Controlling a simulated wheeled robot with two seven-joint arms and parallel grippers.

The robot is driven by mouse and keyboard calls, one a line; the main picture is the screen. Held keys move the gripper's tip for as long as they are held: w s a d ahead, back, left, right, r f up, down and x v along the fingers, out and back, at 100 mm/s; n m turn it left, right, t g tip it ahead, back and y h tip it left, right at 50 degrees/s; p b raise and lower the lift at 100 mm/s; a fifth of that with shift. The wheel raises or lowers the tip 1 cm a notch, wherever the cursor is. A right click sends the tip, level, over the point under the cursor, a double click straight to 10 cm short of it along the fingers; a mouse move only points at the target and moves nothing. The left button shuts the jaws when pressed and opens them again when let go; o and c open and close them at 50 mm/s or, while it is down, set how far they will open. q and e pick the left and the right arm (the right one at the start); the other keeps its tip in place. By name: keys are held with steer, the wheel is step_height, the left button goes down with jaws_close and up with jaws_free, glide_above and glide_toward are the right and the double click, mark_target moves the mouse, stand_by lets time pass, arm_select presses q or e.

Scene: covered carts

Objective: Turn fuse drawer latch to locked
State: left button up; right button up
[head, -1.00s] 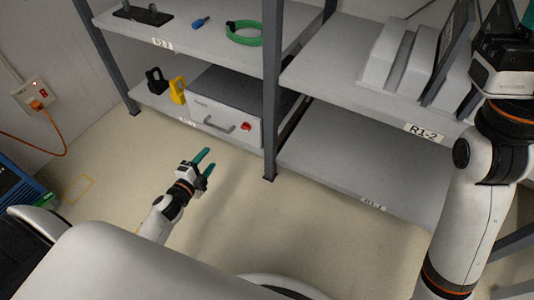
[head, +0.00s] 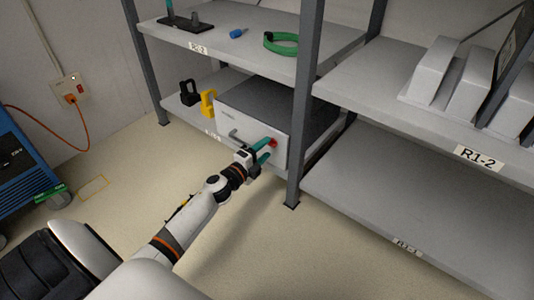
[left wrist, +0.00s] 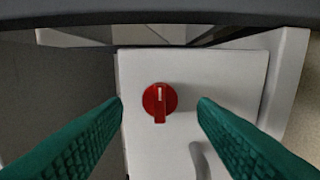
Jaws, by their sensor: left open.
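The fuse drawer (head: 222,118) is a grey box with a pale front and bar handle on the lower shelf. Its red latch (head: 273,142) is near the right end of the front. The left wrist view shows the round red latch (left wrist: 160,100) with a raised grip bar and white mark, the bar along that picture's vertical. My left gripper (head: 268,150) is open at the latch. Its green fingers (left wrist: 161,103) stand either side of the latch with gaps, apart from it in that view. My right gripper is out of view.
A black padlock (head: 189,92) and a yellow padlock (head: 209,102) stand left of the drawer. A shelf post (head: 303,120) rises close to the right of my gripper. The upper shelf (head: 235,55) overhangs. The lower right shelf (head: 400,190) is bare.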

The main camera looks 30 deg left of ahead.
arm_select(q)
steer(key=shift+w, duration=0.95)
steer(key=shift+c, duration=0.2)
steer(key=shift+d, duration=0.1)
steer(key=c, duration=0.9)
steer(key=shift+c, duration=0.2)
